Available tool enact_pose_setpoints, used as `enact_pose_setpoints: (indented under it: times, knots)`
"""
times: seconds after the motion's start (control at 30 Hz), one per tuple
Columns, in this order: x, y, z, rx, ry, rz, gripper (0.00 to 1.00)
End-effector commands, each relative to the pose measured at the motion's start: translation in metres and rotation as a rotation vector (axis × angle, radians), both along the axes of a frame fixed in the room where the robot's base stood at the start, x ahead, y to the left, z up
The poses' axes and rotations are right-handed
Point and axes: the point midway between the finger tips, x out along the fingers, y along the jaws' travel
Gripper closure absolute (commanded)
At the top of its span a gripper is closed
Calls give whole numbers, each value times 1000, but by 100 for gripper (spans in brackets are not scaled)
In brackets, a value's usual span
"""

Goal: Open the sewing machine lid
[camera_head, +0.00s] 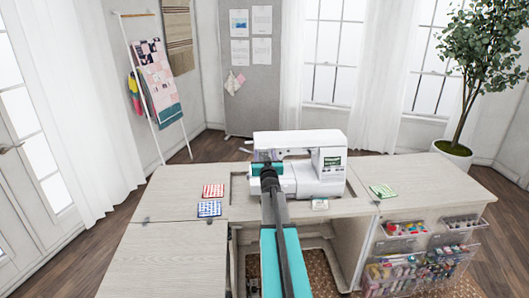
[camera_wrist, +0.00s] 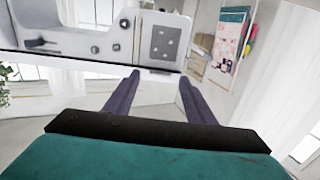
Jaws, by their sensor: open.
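A white sewing machine (camera_head: 318,172) stands in the cabinet top in the head view, with a small green screen on its right end. Its top cover (camera_head: 300,136) looks closed down flat. My gripper (camera_wrist: 159,77) is open, with two dark fingers apart and nothing visible between them. In the wrist view the white machine body (camera_wrist: 95,42) fills the upper left, close beyond the fingers. I cannot tell if they touch it.
The wooden cabinet top (camera_head: 165,185) spreads to both sides. Red (camera_head: 213,190) and blue (camera_head: 209,208) fabric pieces lie left of my arm, a green one (camera_head: 382,191) at right. Clear bins (camera_head: 405,228) hang on the right front. A potted plant (camera_head: 483,65) stands behind.

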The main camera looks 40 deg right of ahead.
Motion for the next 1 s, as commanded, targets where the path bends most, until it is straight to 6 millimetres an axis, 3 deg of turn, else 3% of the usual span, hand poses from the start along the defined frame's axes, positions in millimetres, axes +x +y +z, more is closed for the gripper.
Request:
enact_pose_setpoints:
  times: [0.3, 0.7, 1.0]
  knots:
    - [15, -12, 0, 1, -1, 0, 50]
    - [16, -13, 0, 1, -1, 0, 50]
    - [16, -13, 0, 1, -1, 0, 100]
